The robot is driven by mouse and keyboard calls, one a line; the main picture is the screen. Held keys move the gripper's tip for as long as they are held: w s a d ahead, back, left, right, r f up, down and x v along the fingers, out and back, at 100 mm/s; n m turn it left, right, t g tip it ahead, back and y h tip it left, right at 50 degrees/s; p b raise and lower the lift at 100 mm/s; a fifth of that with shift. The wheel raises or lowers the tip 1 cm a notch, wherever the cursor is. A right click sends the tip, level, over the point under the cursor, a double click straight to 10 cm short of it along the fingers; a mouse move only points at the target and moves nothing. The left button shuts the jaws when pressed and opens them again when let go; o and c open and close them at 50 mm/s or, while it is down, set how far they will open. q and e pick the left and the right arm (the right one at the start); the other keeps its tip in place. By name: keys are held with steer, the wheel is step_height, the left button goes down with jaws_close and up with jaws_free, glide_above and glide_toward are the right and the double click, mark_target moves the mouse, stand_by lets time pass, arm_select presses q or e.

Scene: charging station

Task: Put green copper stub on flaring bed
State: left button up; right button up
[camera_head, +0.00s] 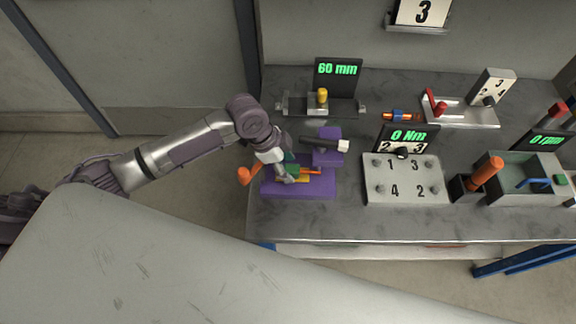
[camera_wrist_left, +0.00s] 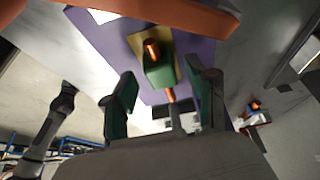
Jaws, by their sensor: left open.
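The green copper stub (camera_wrist_left: 158,72) has a green body with copper ends. In the left wrist view it lies over a yellow bed (camera_wrist_left: 136,42) on the purple flaring station; I cannot tell whether it is fully seated. In the head view its green part (camera_head: 291,168) is partly hidden by my gripper, above the purple base (camera_head: 300,191). My left gripper (camera_head: 284,173) is at the station. In the wrist view its fingers (camera_wrist_left: 165,92) are open, one on each side of the stub, with gaps visible. My right gripper is not in view.
An orange handle (camera_head: 244,175) projects left of the station and crosses the top of the wrist view (camera_wrist_left: 180,12). A dark bar with a white end (camera_head: 325,143) lies behind the stub. A numbered bolt plate (camera_head: 405,195) stands to the right, and a 60 mm display (camera_head: 338,71) behind.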

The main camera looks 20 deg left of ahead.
arm_select(q)
steer(key=v, duration=1.1)
steer(key=shift+b, duration=0.45)
steer(key=shift+a, duration=0.15)
